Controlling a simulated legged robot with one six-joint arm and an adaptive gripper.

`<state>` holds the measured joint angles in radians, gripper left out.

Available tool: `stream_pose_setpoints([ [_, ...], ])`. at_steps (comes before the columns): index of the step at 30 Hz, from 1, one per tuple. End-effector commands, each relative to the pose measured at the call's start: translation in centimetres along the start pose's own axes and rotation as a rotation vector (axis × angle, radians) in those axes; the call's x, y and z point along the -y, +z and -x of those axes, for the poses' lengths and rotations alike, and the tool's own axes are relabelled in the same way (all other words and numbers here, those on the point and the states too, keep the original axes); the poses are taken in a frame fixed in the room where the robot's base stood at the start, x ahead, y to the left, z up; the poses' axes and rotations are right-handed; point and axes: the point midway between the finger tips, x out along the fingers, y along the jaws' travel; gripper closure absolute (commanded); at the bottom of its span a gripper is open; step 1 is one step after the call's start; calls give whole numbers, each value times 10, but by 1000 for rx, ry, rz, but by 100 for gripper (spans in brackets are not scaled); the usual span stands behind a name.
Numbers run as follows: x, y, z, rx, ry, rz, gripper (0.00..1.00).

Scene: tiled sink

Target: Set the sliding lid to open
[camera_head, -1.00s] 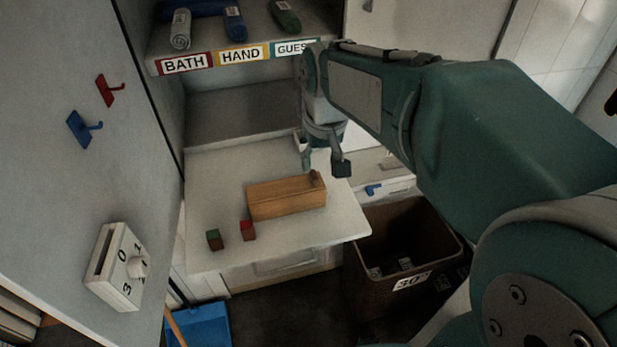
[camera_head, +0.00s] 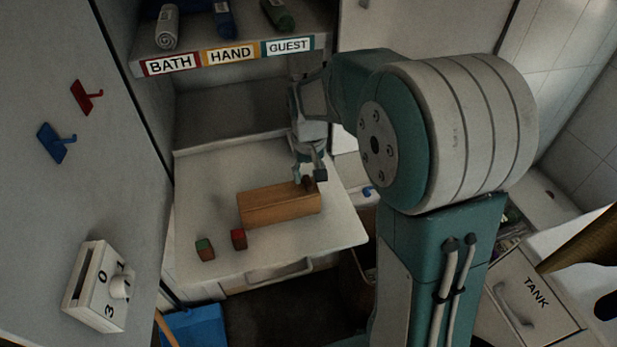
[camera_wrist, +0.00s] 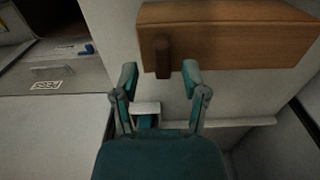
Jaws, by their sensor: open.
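A wooden box (camera_head: 278,207) lies on the white counter board, and its top looks covered by a flat wooden lid. A dark peg-like handle (camera_head: 308,184) stands at its right end. In the wrist view the box (camera_wrist: 235,40) fills the upper right, with the handle (camera_wrist: 163,57) near its left end. My gripper (camera_head: 309,175) is open and empty at the right end of the box. In the wrist view my gripper's fingertips (camera_wrist: 159,73) lie on either side of the handle's line; whether they touch it I cannot tell.
A shelf (camera_head: 230,55) with rolled towels overhangs behind. A dial box (camera_head: 99,286) and hooks are on the left wall.

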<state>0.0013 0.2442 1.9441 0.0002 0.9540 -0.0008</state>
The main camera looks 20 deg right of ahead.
Motion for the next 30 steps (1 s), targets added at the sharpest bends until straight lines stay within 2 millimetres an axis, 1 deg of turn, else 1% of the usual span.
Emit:
stream_pose_setpoints([
  [1, 0, 0, -7, 2, 0, 0, 43],
  [4, 0, 0, -14, 1, 0, 1, 43],
  [13, 0, 0, -16, -1, 0, 1, 43],
  [14, 0, 0, -16, -1, 0, 1, 52],
  [15, 0, 0, -16, -1, 0, 1, 70],
  [17, 0, 0, -16, -1, 0, 1, 96],
  [18, 0, 0, -16, -1, 0, 1, 100],
  [23, 0, 0, -16, 0, 0, 1, 100],
  [26, 4, 0, -16, 0, 0, 2, 100],
  [29, 18, 0, -17, 0, 0, 6, 100],
  [30, 27, 0, -17, 0, 0, 7, 100],
])
